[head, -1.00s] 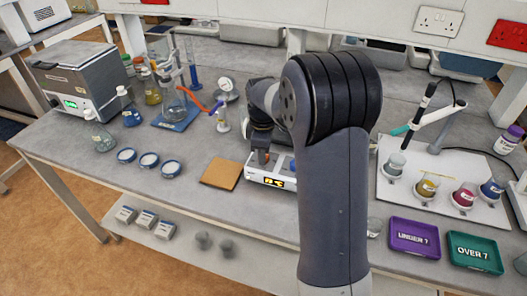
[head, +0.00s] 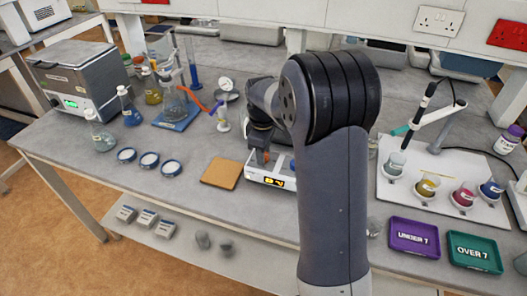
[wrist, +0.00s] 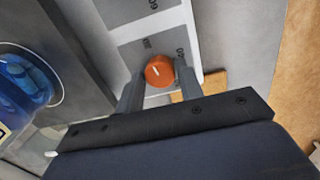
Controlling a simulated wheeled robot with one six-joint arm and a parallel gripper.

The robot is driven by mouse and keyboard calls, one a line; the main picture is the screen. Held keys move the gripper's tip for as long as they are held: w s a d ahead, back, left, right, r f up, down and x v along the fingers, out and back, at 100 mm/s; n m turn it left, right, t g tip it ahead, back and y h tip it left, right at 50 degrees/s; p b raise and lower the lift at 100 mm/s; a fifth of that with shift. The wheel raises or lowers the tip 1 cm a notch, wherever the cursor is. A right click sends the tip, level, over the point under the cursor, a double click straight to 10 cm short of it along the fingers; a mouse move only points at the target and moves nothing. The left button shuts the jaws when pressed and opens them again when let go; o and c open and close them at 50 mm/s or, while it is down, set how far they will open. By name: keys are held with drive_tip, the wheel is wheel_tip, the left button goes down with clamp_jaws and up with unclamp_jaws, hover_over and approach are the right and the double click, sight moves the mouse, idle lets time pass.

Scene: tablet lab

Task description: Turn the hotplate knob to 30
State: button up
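The white hotplate (head: 256,176) sits at the front of the bench in the head view, with a small lit orange display (head: 276,183) whose digits I cannot read surely. Its round orange knob (wrist: 159,71) shows in the wrist view, with a white pointer line tilted toward the upper left.
A brown square mat (head: 221,173) lies left of the hotplate. Several blue-rimmed dishes (head: 149,160) lie further left. Purple (head: 413,237) and green (head: 474,252) trays stand at the right.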

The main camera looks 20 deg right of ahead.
drive_tip(key=o, duration=0.3)
wheel_tip(320, 180, up, 11)
drive_tip(key=shift+s+a+f+b, duration=0.1)
drive_tip(key=shift+s+a+b, duration=0.05)
drive_tip(key=shift+b, duration=0.25)
drive_tip(key=shift+f, duration=0.1)
wheel_tip(320, 180, down, 11)
drive_tip(key=shift+r+p, duration=0.15)
drive_tip(key=shift+p, duration=0.25)
idle(0.3)
drive_tip(key=shift+n, duration=0.3)
drive_tip(key=shift+r, duration=0.1)
